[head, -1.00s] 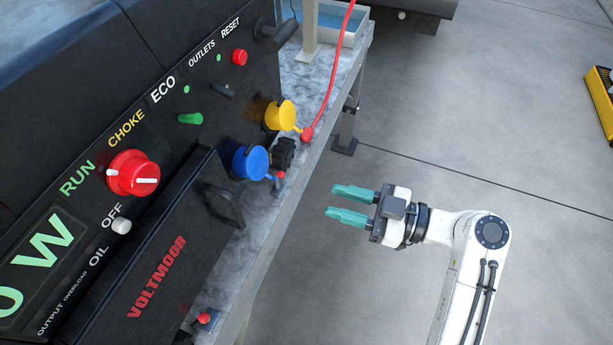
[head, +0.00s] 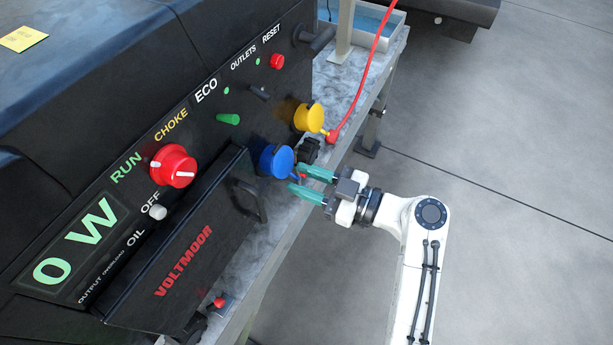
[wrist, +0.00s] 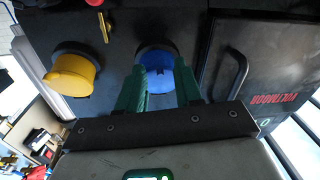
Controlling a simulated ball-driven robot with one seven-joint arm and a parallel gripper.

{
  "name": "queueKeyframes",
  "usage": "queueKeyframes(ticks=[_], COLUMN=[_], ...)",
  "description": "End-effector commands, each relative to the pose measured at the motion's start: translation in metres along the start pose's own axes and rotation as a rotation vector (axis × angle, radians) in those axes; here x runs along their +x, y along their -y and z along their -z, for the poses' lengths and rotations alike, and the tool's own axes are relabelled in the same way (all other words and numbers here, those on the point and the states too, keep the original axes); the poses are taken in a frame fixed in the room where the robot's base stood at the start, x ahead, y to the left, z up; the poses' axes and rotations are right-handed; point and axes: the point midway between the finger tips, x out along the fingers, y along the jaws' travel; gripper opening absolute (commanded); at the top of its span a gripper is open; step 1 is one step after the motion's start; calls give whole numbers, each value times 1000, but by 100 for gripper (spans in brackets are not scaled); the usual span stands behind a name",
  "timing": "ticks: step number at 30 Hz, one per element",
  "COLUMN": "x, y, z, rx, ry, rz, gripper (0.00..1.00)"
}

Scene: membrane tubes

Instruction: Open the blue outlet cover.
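The blue outlet cover (head: 277,161) is a round blue cap on the front panel of the black generator, below and left of the yellow cover. It looks closed over its outlet. In the wrist view the blue cover (wrist: 157,68) lies ahead, between and beyond the fingertips. My gripper (head: 302,181) is open with teal fingers pointing at the cover, close to its right side. The gap between the fingers looks empty in the wrist view (wrist: 160,75). I cannot tell whether a fingertip touches the cover's tab.
A yellow outlet cover (head: 309,117) sits just above, with a black knob-like part (head: 307,150) and a red plug with cable (head: 331,137) nearby. A black handle (head: 250,200) stands out at the left. Open floor (head: 510,160) lies to the right.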

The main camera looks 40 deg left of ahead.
Motion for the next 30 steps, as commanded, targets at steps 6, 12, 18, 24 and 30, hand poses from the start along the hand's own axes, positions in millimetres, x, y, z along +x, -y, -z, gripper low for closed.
queueKeyframes(ticks=[6, 12, 18, 24, 30], x=[0, 0, 0, 0, 0], y=[0, 0, 0, 0, 0], z=[0, 0, 0, 0, 0], rx=[0, 0, 0, 0, 0], ry=[0, 0, 0, 0, 0], rz=[0, 0, 0, 0, 1], gripper=[35, 16, 0, 0, 0])
